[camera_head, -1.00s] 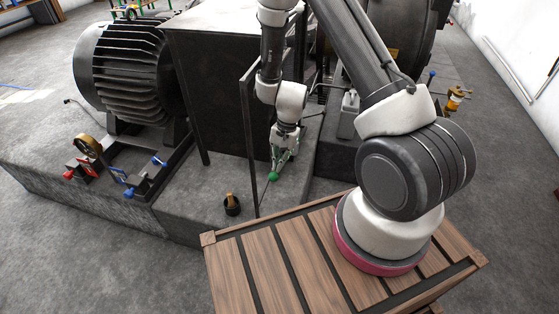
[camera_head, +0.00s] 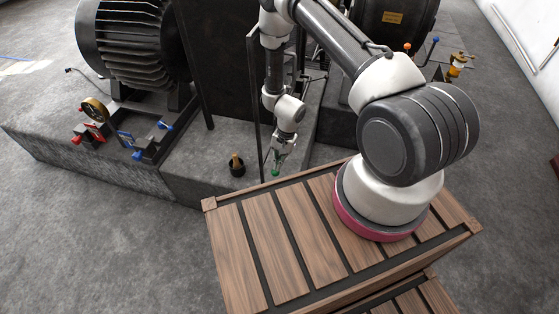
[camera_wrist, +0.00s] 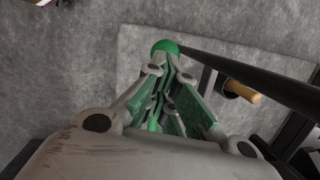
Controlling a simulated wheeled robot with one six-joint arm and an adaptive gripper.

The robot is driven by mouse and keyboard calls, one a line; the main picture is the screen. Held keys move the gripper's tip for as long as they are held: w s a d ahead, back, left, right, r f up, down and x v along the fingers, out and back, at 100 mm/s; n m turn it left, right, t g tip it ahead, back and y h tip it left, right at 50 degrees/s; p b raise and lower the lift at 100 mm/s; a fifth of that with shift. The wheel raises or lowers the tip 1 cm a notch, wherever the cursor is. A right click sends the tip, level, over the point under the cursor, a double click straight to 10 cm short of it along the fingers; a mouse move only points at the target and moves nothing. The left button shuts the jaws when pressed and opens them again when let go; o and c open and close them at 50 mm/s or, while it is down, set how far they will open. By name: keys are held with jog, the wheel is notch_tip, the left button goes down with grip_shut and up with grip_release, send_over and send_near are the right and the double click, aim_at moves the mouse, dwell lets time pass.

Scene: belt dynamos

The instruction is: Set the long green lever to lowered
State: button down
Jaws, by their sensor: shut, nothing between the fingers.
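The long green lever shows its round green knob (camera_head: 275,173) low near the platform's front edge, just below my gripper (camera_head: 278,160). In the wrist view the knob (camera_wrist: 165,47) sits just beyond the fingertips, and a dark bar (camera_wrist: 250,74) runs from beside it to the right. My gripper (camera_wrist: 166,72) points down at the knob, with its fingers shut and nothing between them. The fingertips look very close to the knob; whether they touch it I cannot tell. The lever's base is hidden behind my arm.
A small black socket with a wooden-coloured handle (camera_head: 236,166) stands left of the knob. Red and blue handles (camera_head: 128,142) sit further left, before a large finned motor (camera_head: 130,45). A slatted wooden crate (camera_head: 290,240) is in front. Open floor lies at left.

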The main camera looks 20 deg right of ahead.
jog(key=shift+s+f, duration=0.15)
jog(key=shift+f, duration=0.2)
jog(key=s+a+v, duration=0.1)
jog(key=v, duration=1.2)
jog(key=shift+s+r, duration=0.2)
jog(key=shift+r, duration=0.3)
